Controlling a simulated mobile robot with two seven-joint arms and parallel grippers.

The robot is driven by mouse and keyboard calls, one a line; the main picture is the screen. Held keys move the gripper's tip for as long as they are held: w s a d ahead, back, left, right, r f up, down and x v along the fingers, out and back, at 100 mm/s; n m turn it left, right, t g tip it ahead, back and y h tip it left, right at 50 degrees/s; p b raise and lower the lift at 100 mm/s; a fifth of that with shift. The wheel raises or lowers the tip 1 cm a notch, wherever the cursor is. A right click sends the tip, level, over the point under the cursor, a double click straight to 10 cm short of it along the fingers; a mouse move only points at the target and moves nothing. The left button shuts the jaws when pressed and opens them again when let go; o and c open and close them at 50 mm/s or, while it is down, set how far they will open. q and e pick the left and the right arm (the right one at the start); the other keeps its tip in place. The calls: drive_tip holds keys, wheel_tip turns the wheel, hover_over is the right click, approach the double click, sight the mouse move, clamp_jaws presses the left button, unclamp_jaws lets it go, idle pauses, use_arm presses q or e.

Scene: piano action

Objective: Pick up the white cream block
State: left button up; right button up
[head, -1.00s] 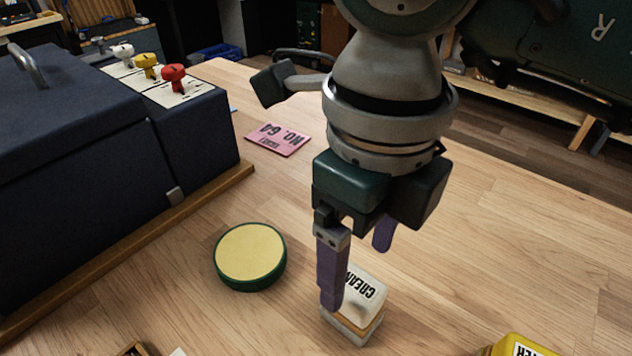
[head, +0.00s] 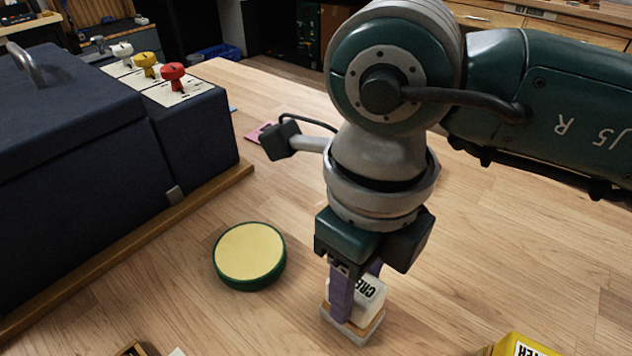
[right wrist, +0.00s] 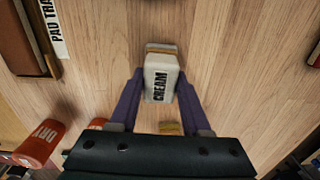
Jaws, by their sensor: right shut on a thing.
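The white cream block (head: 371,289), lettered CREAM in black, has a tan band and a pale lower part. It stands on the wooden table in the lower middle of the head view. In the right wrist view the block (right wrist: 160,82) lies between my two purple fingers. My right gripper (head: 352,303) points down and is shut on the block, with one finger covering part of its near side. The gripper (right wrist: 160,76) also shows in the right wrist view. I cannot tell whether the block touches the table. My left gripper is not in view.
A green-rimmed disc with a yellow top (head: 250,253) lies left of the block. A dark blue box (head: 75,180) with coloured knobs stands further left. A yellow container (head: 518,345) is at the lower right. A pink card (head: 258,133) is partly hidden. The table to the right is clear.

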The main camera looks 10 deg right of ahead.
clamp_jaws()
drive_tip(key=shift+r, duration=0.1)
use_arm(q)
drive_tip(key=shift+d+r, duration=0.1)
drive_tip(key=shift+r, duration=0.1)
use_arm(e)
drive_tip(key=shift+r, duration=0.65)
use_arm(q)
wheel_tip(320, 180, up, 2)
drive_tip(key=p, duration=0.3)
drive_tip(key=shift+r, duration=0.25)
use_arm(e)
wheel_tip(320, 180, up, 19)
drive_tip(key=shift+f, duration=0.2)
